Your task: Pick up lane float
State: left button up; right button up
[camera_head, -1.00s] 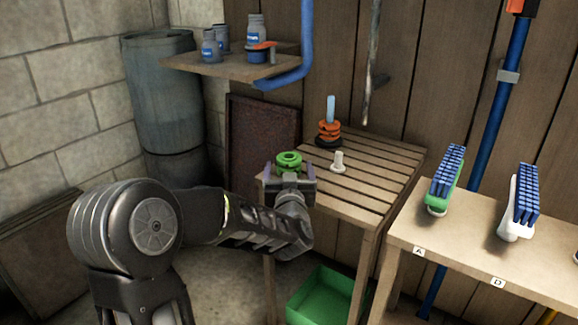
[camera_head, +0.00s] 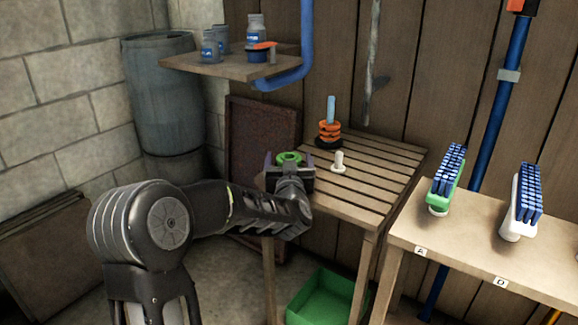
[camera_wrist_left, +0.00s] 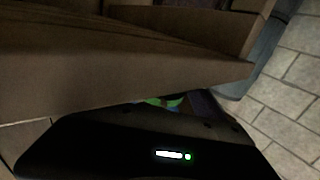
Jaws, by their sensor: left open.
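The lane float appears to be the green ring (camera_head: 288,156) at the left corner of the slatted wooden table (camera_head: 385,182). Its lower part is hidden behind my left gripper (camera_head: 288,162). The gripper is open, with one finger to the left of the green ring and one to the right; I cannot tell whether they touch it. In the left wrist view, only a small green patch (camera_wrist_left: 155,102) shows past the dark gripper body, and the fingertips are hidden. My right gripper is not in view.
A white peg (camera_head: 339,163) and an orange-and-black ring stack (camera_head: 329,133) stand further back on the slatted table. A green bin (camera_head: 325,300) is below. A bench (camera_head: 465,250) with brushes stands right. A shelf (camera_head: 225,67) with bottles hangs above left.

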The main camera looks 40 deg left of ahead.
pick_arm(q)
jog(key=shift+c, duration=0.4)
jog(key=c, duration=1.4)
